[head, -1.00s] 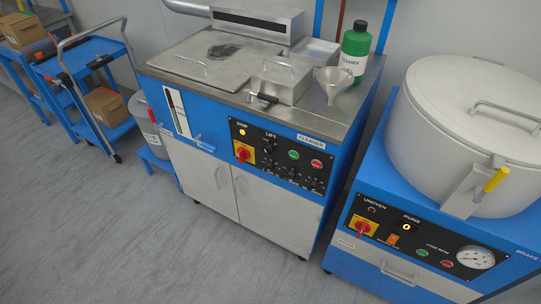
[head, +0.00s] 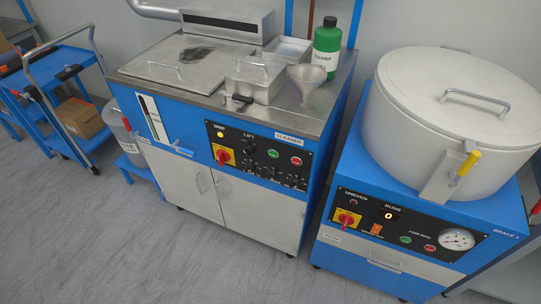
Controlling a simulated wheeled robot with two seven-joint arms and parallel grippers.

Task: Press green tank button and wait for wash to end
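The cleaner tank (head: 205,85) is a blue and steel cabinet in the middle of the head view, its front panel (head: 258,155) facing me. The green button (head: 272,154) sits on that panel, left of a red button (head: 296,161). A yellow lamp labelled DRIP (head: 220,134) is lit above a red and yellow rotary switch (head: 224,156). The steel lid (head: 182,66) lies flat on top, with a dark patch near its back. Neither of my grippers shows in the head view.
A blue machine with a white round drum (head: 440,120) stands at the right, with its own green (head: 405,239) and red buttons. A green bottle (head: 327,45) and a funnel (head: 306,80) stand on the tank top. A blue cart (head: 70,90) stands left. Grey floor in front is clear.

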